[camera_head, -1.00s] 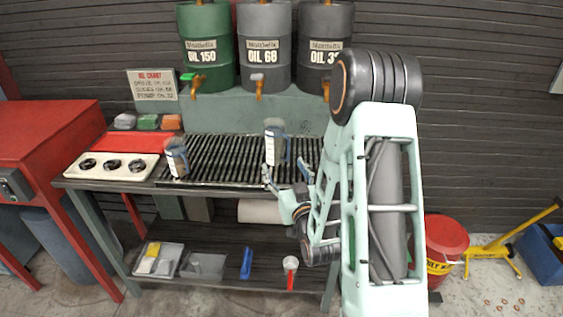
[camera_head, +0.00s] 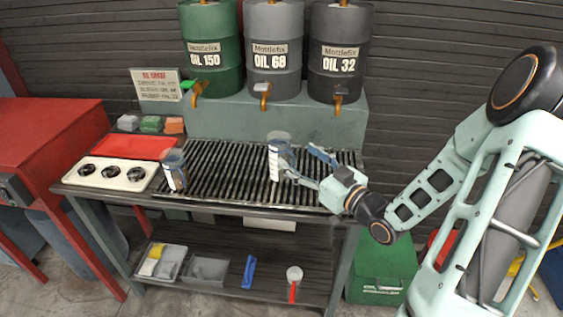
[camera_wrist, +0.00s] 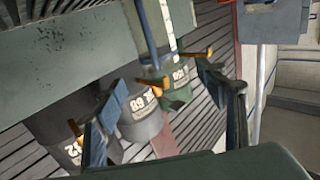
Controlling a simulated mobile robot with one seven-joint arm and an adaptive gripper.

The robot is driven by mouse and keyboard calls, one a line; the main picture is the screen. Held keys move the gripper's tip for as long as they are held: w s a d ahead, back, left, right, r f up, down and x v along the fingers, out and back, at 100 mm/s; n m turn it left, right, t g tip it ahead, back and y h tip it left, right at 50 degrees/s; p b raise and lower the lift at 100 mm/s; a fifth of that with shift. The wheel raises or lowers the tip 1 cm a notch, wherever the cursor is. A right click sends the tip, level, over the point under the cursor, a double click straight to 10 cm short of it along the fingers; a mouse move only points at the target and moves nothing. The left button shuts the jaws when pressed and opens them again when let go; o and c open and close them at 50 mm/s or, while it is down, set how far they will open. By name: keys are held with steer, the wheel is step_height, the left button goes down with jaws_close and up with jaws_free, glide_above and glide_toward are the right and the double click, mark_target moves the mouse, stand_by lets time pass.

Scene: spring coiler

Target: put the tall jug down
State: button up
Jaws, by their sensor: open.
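The tall jug (camera_head: 273,163), grey-blue and clear with a white strip, stands upright on the black slatted grate in the head view. It also shows at the top middle of the wrist view (camera_wrist: 149,30), cut off by the edge. My gripper (camera_head: 303,165) is open, right of the jug, its fingers pointing left towards it. In the wrist view the fingers (camera_wrist: 160,112) are spread wide with nothing held between them. I cannot tell whether a finger touches the jug. A second, similar jug (camera_head: 174,172) stands at the grate's left end.
Green, grey and dark oil drums (camera_head: 274,50) with orange taps stand behind the grate (camera_head: 225,170). A white panel with black knobs (camera_head: 112,174) and a red tray (camera_head: 130,147) lie left. The lower shelf (camera_head: 222,245) holds bins and a funnel. The grate between the jugs is clear.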

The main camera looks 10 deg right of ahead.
steer(key=x, duration=0.8)
steer(key=shift+w+a, duration=0.2)
steer(key=shift+w, duration=0.1)
jaws_close()
steer(key=shift+r, duration=0.1)
steer(key=shift+r+p, duration=0.5)
steer(key=shift+r, duration=0.05)
step_height(320, 180, up, 8)
steer(key=p, duration=0.7)
glide_above(287, 144)
steer(key=s+a, duration=0.2)
steer(key=s+r+p, duration=0.1)
steer(key=s+p, duration=0.7)
steer(key=p, duration=0.3)
steer(key=shift+d+y+p, duration=0.3)
steer(key=shift+p, duration=0.1)
